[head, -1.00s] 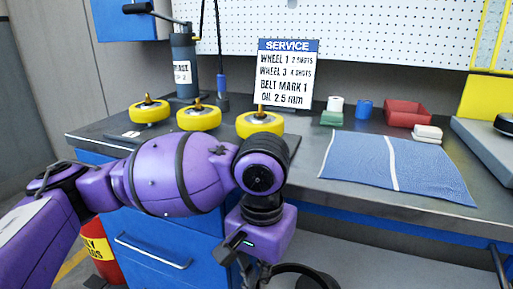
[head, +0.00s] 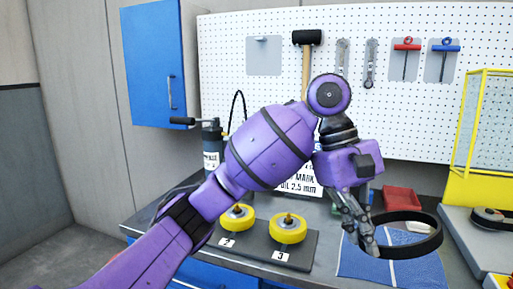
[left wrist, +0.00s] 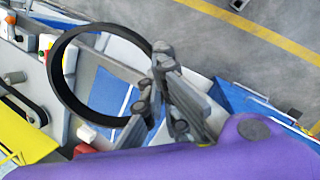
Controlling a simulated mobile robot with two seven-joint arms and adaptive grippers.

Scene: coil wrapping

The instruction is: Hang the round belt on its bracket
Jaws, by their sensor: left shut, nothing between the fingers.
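I cannot clearly make out the belt's bracket. My right gripper is out of view.
A white pegboard (head: 230,85) carries a hammer (head: 307,38), wrenches and T-handled tools. Yellow wheels (head: 288,229) stand on the bench. A yellow frame (head: 490,120) stands at right.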

